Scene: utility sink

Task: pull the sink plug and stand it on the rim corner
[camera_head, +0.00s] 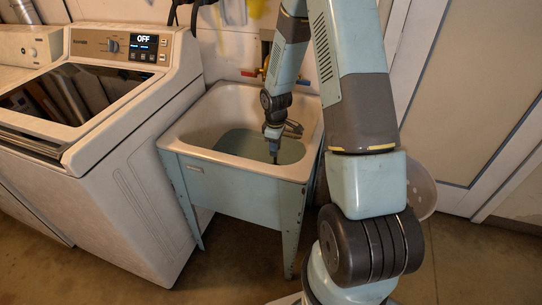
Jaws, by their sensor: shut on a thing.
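The utility sink (184,157) is a pale basin on light blue legs, with greenish water (240,143) standing in it. My arm reaches over it from the right. My gripper (274,158) points down inside the basin, toward its front right part, with its tips at or near the water. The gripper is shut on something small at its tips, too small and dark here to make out. The plug cannot be clearly told apart in this view. The front right rim corner (302,176) looks bare.
A white washing machine (120,160) with a display reading OFF stands close against the sink's left side. Taps with red and blue handles (249,73) are on the wall behind. A white door (470,110) is at the right. My arm hides part of the sink's right side.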

